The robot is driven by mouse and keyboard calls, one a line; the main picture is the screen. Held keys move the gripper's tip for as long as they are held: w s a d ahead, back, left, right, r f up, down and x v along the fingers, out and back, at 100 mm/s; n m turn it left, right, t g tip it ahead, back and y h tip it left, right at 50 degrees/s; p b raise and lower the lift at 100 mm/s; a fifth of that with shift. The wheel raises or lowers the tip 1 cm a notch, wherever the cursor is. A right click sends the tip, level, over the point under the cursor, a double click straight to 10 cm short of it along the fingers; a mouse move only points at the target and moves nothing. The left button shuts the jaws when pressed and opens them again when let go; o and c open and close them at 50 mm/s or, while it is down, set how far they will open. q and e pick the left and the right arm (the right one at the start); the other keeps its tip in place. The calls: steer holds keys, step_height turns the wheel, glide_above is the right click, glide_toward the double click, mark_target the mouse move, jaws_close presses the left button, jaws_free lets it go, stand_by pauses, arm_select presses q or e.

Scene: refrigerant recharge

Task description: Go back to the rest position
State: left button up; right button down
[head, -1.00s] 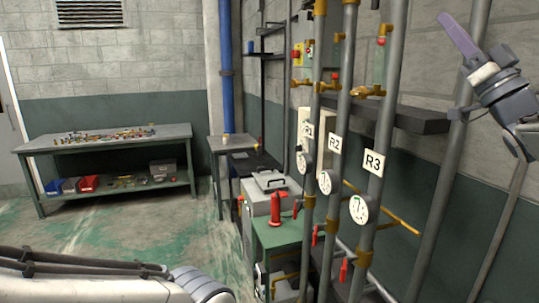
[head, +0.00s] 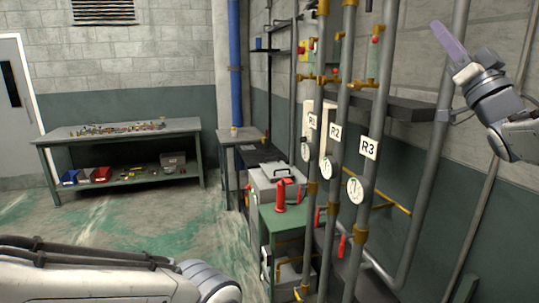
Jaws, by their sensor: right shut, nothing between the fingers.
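My right gripper (head: 449,43) is raised at the upper right, its purple fingers shut and empty, pointing up and left. It is apart from the grey pipes, with wall and pipe behind it. My left arm crosses the lower left corner, and its gripper is outside the picture. The pipes carry labels R1 (head: 312,121), R2 (head: 335,132) and R3 (head: 369,149). Gauges hang under the labels, including a white one (head: 355,190) below R3.
A green stand (head: 284,222) holds a grey case (head: 262,183) and a red bottle-like object (head: 280,196). A workbench (head: 180,128) with small parts stands against the back wall. A dark shelf (head: 410,110) is behind the pipes. The floor at left centre is clear.

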steer(key=w+a+f+m+g+h, duration=0.2)
steer(key=w+a+f+g+h, duration=0.15)
steer(key=a+f, duration=0.35)
steer(key=w+a+f+m+g+h, duration=0.2)
steer(key=w+a+f+m+h, duration=0.15)
steer(key=f, duration=0.45)
steer(key=s+a+f+n+g+y, duration=0.1)
steer(key=s+a+f+g, duration=0.2)
steer(key=a+f, duration=0.35)
steer(key=s+a+f+n+g, duration=0.2)
steer(key=a+f+g, duration=0.2)
steer(key=f, duration=0.5)
steer(key=s+a+f+n+g, duration=0.3)
steer(key=s+a+f+g, duration=0.35)
steer(key=s+f, duration=0.6)
steer(key=s+f+n+g, duration=0.2)
steer(key=s+f+g, duration=0.1)
steer(key=s, duration=0.7)
steer(key=s+f+n+g+h, duration=0.1)
steer(key=s+f+n+g, duration=0.2)
steer(key=s, duration=0.7)
steer(key=shift+s+f, duration=0.15)
steer(key=shift+f, duration=0.6)
